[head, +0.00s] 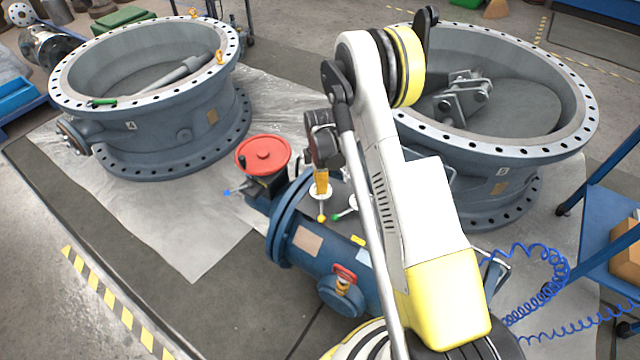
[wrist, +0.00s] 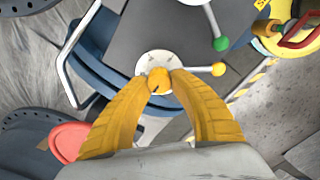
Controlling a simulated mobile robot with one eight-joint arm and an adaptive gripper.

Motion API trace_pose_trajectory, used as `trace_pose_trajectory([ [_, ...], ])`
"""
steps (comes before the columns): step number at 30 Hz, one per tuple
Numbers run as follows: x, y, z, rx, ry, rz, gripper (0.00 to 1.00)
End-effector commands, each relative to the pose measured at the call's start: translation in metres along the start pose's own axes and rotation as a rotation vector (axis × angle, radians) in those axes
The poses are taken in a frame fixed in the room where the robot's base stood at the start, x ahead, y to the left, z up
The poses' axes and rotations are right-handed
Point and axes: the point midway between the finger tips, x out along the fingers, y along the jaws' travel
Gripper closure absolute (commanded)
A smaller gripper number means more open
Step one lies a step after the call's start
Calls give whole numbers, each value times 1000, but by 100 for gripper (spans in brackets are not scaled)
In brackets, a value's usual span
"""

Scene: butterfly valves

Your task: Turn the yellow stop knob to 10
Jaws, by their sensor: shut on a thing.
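The yellow stop knob (wrist: 158,80) is a small round yellow-orange knob in the middle of a white disc (wrist: 150,63) in the wrist view. A white lever with a yellow ball end (wrist: 218,69) reaches right from the disc. My gripper (wrist: 159,82) has its two yellow fingers closed on the knob from both sides. In the head view my gripper (head: 321,181) points down onto the same white disc (head: 320,191), and the knob is hidden by the fingers. The yellow ball end (head: 321,217) shows below the disc. No scale numbers are legible.
A green ball lever (wrist: 220,44) stands close by. A red handwheel (head: 263,155) is left of my gripper, and a red-handled valve (head: 343,275) is below. Large flanged valve bodies stand at left (head: 140,130) and right (head: 500,150). A blue coiled hose (head: 545,285) lies right.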

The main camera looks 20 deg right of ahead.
Motion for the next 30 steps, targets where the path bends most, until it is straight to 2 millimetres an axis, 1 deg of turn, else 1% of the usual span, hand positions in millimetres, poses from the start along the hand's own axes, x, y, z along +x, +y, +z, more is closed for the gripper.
trace_pose_trajectory([
  [5,1,0,0,58,0,-1,100],
  [11,1,0,0,194,0,-2,100],
  [30,1,2,1,797,0,-2,100],
])
